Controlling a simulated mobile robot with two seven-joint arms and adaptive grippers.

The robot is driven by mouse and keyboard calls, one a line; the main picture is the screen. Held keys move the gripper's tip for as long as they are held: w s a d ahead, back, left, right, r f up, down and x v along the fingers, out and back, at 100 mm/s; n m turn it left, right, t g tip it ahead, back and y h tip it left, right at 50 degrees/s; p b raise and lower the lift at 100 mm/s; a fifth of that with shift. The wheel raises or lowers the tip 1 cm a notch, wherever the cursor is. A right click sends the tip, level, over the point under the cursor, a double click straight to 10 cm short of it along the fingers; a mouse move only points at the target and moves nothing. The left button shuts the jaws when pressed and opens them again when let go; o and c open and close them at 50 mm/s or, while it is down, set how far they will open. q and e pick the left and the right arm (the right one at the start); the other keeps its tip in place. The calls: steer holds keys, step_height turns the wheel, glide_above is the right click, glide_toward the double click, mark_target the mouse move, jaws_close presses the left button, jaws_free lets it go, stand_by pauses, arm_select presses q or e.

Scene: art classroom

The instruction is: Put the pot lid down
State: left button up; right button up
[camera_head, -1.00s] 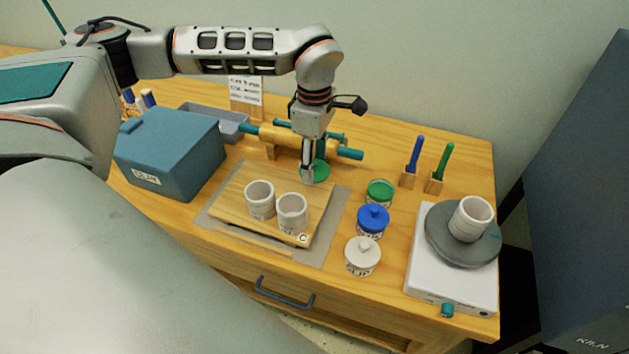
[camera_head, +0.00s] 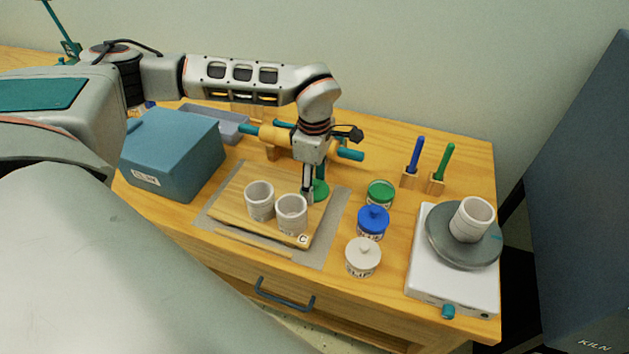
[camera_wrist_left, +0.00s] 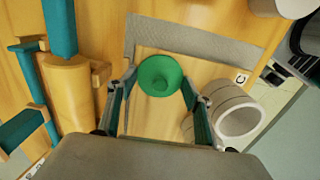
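I cannot tell whether the lid touches the board. The green pot (camera_head: 380,194) stands lidless to the right of the board. My right gripper is not in view.
Two pale cups (camera_head: 260,201) (camera_head: 292,214) stand on the board, close to my left gripper. A roller stand (camera_head: 270,137) is behind; a wheel (camera_head: 452,248) bears another cup.

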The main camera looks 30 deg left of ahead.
arm_select(q)
steer(key=o, duration=0.4)
step_height(320, 180, up, 12)
steer(key=shift+r+p, duration=0.15)
steer(key=shift+p, duration=0.15)
stand_by(0.7)
